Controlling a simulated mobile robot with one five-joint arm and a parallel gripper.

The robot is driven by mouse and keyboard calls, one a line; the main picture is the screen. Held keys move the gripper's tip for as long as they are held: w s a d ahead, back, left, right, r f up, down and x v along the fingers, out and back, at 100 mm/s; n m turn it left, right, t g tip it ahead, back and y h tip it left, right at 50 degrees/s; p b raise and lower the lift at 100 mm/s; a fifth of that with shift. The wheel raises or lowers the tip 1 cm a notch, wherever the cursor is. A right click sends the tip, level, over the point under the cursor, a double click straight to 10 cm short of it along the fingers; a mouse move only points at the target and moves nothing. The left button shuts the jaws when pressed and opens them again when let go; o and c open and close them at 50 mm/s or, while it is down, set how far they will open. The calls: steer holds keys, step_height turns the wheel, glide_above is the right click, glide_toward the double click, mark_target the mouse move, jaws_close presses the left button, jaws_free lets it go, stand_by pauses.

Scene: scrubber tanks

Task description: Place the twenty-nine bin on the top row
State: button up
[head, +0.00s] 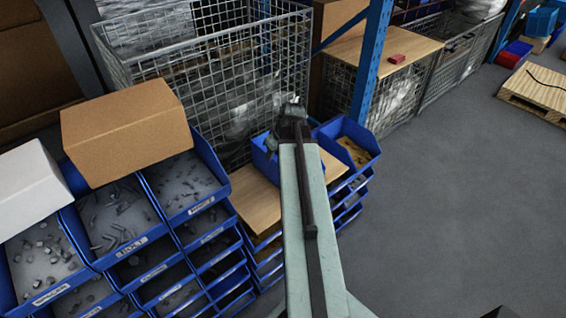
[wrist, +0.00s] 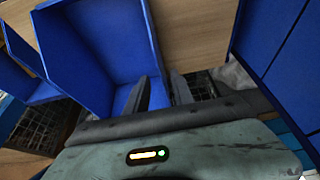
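My gripper (head: 291,118) is at the end of my outstretched arm, over the top of the bin rack. In the wrist view my gripper (wrist: 162,92) has one finger on each side of the right wall of a blue bin (wrist: 92,50) and appears shut on it. The bin's visible inside looks empty. In the head view the blue bin (head: 264,160) is partly hidden behind my arm, so I cannot tell whether it rests on the wood. No number can be read on it.
A blue bin (head: 350,150) with brown contents stands just right of my gripper. Bare wooden top (head: 255,199) shows to the left. Labelled bins of metal parts and a cardboard box (head: 125,132) are further left. A wire cage (head: 215,75) stands behind. Floor at right is clear.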

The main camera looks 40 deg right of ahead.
steer(key=b+x, duration=0.6)
steer(key=x, duration=0.1)
steer(key=shift+w+f, duration=0.2)
steer(key=shift+f, duration=0.1)
jaws_close()
stand_by(1.2)
